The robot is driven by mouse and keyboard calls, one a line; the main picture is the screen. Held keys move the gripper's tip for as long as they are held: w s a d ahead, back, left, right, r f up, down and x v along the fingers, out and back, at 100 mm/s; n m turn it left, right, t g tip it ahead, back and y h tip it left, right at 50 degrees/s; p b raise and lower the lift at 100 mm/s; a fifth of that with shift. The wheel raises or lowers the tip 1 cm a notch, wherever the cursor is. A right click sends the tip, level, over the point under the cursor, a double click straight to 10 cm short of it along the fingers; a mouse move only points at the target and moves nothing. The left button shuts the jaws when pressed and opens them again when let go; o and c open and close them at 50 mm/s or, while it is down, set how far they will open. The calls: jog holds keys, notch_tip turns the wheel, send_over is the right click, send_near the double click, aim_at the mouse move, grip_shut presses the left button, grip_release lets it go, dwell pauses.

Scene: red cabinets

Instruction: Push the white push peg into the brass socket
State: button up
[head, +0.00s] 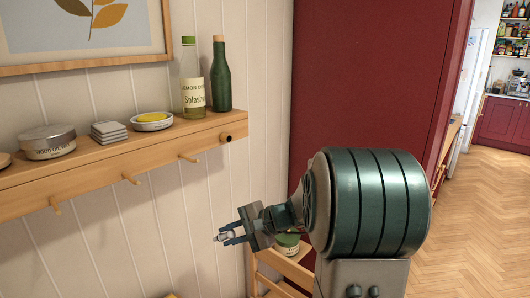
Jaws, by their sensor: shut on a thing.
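My gripper (229,237) is in the head view, below and in front of the wall shelf, with its fingers pointing left. It is shut on a small whitish piece, the white push peg (219,238), whose end shows at the fingertips. The rest of the peg is hidden between the fingers. A small round dark-centred fitting, which looks like the brass socket (226,138), sits at the right end of the shelf's front rail. The peg is well below the socket and apart from it.
The wooden shelf (100,170) has several pegs along its rail. On it stand a green bottle (222,80), a labelled bottle (193,90), a yellow-filled dish (152,122), coasters and a tin. A green jar (288,244) stands on wooden furniture behind my gripper. A red cabinet (375,80) is behind my arm.

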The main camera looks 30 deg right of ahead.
jog(key=d+r+m+t+h, duration=0.1)
jog(key=d+r+m+t, duration=0.2)
jog(key=r, duration=0.7)
jog(key=d+r+m+t+h, duration=0.1)
jog(key=d+r+m+t, duration=0.2)
jog(key=d+r+t, duration=0.3)
notch_tip(320, 180, up, 5)
jog(key=shift+d+h, duration=0.3)
jog(key=shift+d, duration=0.05)
jog(key=shift+f+b, duration=0.15)
jog(key=shift+b, duration=0.25)
jog(key=shift+b+x, duration=0.65)
jog(key=shift+x, duration=2.25)
jog(key=shift+b, duration=1.2)
jog(key=shift+b+x, duration=0.5)
jog(key=shift+x, duration=1.05)
jog(key=shift+s, duration=0.2)
